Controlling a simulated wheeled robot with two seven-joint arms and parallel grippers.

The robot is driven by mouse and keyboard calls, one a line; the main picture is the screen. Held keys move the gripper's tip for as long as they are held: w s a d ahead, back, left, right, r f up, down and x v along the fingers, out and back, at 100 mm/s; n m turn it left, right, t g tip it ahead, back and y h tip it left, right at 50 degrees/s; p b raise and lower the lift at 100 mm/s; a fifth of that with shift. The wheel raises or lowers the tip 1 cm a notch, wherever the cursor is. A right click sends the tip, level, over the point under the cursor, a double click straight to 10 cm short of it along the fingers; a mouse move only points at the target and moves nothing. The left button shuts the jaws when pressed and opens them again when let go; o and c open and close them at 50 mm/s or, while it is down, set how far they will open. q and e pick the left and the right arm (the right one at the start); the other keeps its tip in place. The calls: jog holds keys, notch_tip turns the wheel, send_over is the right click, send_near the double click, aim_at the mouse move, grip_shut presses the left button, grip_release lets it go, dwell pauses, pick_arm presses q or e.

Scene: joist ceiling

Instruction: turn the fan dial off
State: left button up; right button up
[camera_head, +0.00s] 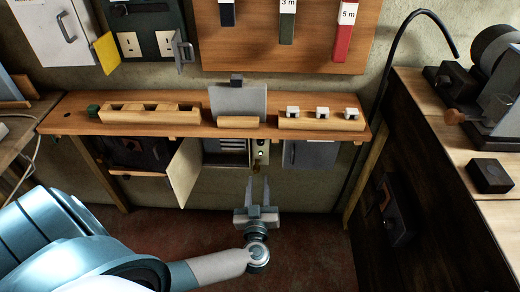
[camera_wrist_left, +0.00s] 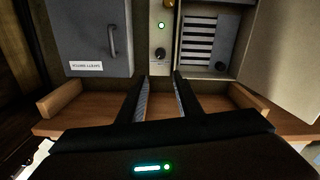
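A narrow pale control panel (camera_head: 262,148) sits under the wooden shelf, with a lit green lamp (camera_wrist_left: 161,25). In the left wrist view a dark round dial (camera_wrist_left: 159,54) is on this panel; its setting is too small to read. No label naming it as the fan's is legible. My left gripper (camera_head: 258,181) is below and in front of the panel in the head view. Its two fingers are apart with nothing between them. In the left wrist view its fingertips (camera_wrist_left: 160,76) point at the panel near the dial, apparently short of it. My right gripper is out of view.
A grey cabinet (camera_head: 310,154) and an open pale door (camera_head: 185,171) flank this area. The wooden shelf (camera_head: 205,130) overhangs it. A dark workbench (camera_head: 430,180) stands at the right.

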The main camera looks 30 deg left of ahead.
aim_at(260, 143)
pick_arm(q)
jog(key=shift+a, duration=0.1)
dwell(0.3)
